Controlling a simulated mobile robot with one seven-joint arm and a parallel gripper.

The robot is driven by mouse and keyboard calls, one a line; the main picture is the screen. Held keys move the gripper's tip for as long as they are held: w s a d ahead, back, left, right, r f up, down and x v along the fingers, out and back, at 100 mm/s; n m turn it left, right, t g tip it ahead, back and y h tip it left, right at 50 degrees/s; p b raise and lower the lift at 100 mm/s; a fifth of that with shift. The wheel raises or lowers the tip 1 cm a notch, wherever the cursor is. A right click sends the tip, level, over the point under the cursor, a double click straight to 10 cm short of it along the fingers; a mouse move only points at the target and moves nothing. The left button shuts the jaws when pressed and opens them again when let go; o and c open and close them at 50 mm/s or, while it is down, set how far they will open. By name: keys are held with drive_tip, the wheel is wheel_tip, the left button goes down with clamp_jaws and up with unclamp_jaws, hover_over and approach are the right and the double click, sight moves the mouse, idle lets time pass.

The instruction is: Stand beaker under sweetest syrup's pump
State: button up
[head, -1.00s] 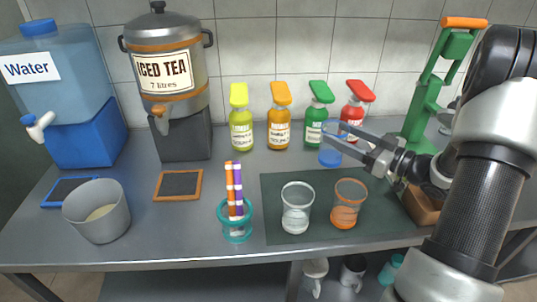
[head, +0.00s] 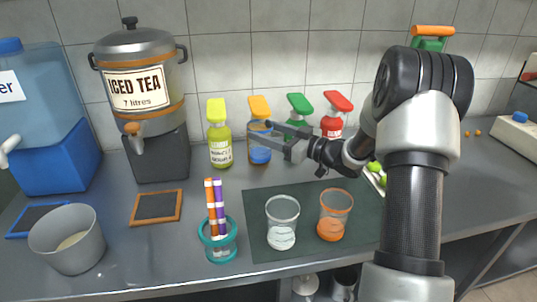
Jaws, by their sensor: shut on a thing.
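Four syrup bottles stand along the wall: yellow (head: 219,148), orange (head: 260,106), green (head: 300,104) and red (head: 331,126). Their small labels are too small to read, and the arm hides part of the green and red ones. My gripper (head: 268,138) is shut on a clear beaker with blue at its base (head: 260,156). The beaker is upright in front of the orange bottle and covers its lower part. I cannot tell whether it touches the counter. A clear-rimmed beaker (head: 282,224) and an orange-rimmed beaker (head: 334,215) stand on the dark mat (head: 308,200).
A teal holder (head: 219,246) with upright strips stands at the front. A grey bucket (head: 68,240), two small slates (head: 157,207), the iced tea urn (head: 139,80) and the water tank (head: 50,90) are at the left. Counter between the slates and the yellow bottle is free.

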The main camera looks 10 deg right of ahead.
sight(270, 151)
drive_tip(key=shift+s+d+f+b, duration=0.15)
drive_tip(key=shift+f+b, duration=0.25)
drive_tip(key=shift+f, duration=1.3)
drive_tip(key=shift+w+d+f+b, duration=0.1)
drive_tip(key=shift+f+b, duration=0.25)
drive_tip(key=shift+f, duration=1.3)
drive_tip(key=shift+f, duration=0.2)
drive_tip(key=o, duration=1.3)
drive_tip(key=shift+o, duration=0.2)
drive_tip(key=shift+r, duration=0.1)
drive_tip(key=shift+s+r, duration=0.1)
drive_tip(key=shift+r, duration=0.1)
drive_tip(key=p+v, duration=0.1)
drive_tip(key=v, duration=0.6)
drive_tip(key=shift+d, duration=0.2)
drive_tip(key=shift+s, duration=0.15)
